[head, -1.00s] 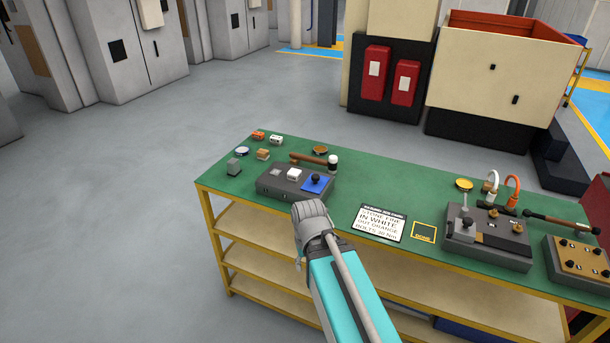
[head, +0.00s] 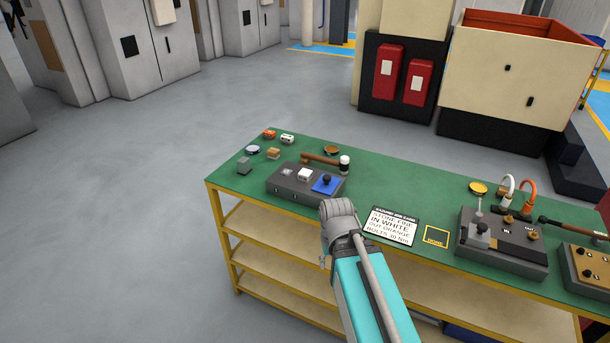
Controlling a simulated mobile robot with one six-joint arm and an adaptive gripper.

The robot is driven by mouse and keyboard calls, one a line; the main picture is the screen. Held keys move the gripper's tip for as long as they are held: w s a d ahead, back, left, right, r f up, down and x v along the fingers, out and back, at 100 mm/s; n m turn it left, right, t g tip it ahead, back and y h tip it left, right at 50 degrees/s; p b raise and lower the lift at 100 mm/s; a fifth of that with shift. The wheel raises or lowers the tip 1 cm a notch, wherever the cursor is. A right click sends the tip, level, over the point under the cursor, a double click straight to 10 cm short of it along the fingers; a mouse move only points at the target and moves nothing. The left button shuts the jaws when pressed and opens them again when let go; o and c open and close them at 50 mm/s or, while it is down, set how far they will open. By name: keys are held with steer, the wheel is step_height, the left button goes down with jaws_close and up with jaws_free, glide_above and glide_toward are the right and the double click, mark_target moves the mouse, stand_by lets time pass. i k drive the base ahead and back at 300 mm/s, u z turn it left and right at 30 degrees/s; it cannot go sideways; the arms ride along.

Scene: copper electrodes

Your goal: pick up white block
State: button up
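A white block (head: 304,175) sits on top of the dark grey fixture (head: 283,186), beside a blue pad with a black knob (head: 326,181). A second small white piece (head: 287,138) with dark marks lies at the back left of the green bench top, next to an orange piece (head: 269,134). The grey end of my arm (head: 339,214) is in front of the bench's near edge, to the right of and nearer than the fixture. My gripper's fingers cannot be made out, and nothing is seen held.
A larger clamp fixture (head: 500,245) stands at the right. Open floor lies left of the bench.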

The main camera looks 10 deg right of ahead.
mark_target(306, 174)
steer(key=z, duration=0.05)
steer(key=i, duration=1)
steer(key=u, duration=0.05)
